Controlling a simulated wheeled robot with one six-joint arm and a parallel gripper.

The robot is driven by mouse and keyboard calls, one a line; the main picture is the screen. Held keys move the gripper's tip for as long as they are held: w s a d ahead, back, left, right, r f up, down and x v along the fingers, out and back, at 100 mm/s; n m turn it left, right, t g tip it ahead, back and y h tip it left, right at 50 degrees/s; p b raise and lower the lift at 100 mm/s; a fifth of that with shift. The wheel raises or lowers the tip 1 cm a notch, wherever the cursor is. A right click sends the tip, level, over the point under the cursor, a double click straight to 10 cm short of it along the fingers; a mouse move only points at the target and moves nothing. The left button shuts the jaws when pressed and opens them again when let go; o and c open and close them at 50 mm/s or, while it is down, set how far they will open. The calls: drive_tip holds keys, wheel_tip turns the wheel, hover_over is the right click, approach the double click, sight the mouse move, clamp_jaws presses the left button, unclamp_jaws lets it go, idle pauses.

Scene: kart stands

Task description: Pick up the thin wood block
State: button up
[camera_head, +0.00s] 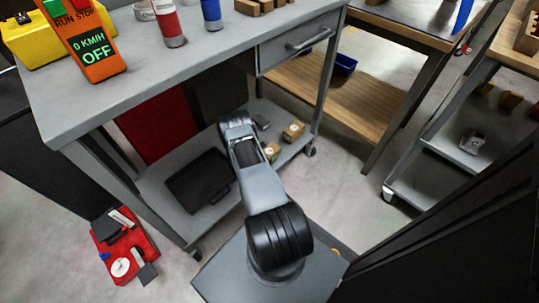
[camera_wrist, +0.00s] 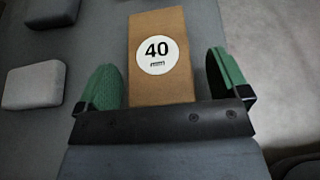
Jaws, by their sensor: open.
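In the wrist view, a tan wood block (camera_wrist: 160,86) with a round white "40 mm" label lies between the two green fingers of my gripper (camera_wrist: 160,72). The fingers are open, with a gap on each side of the block. The block's near end is hidden behind the dark gripper bar. In the head view, two small wood blocks show on the cart's lower shelf, one farther right (camera_head: 293,131) and one beside my arm (camera_head: 271,152). I cannot tell which is the labelled "40 mm" one, or which is thin. My gripper's fingers are not visible there.
A light grey block (camera_wrist: 33,85) lies left of the wood block, with a dark block (camera_wrist: 52,12) beyond. The lower shelf (camera_head: 165,215) also holds a black tray (camera_head: 200,180). The cart's top (camera_head: 130,95) overhangs it. A cart leg and caster (camera_head: 310,150) stand right.

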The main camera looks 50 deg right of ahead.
drive_tip(key=shift+c, duration=0.2)
drive_tip(key=c, duration=1)
drive_tip(key=shift+r, duration=0.1)
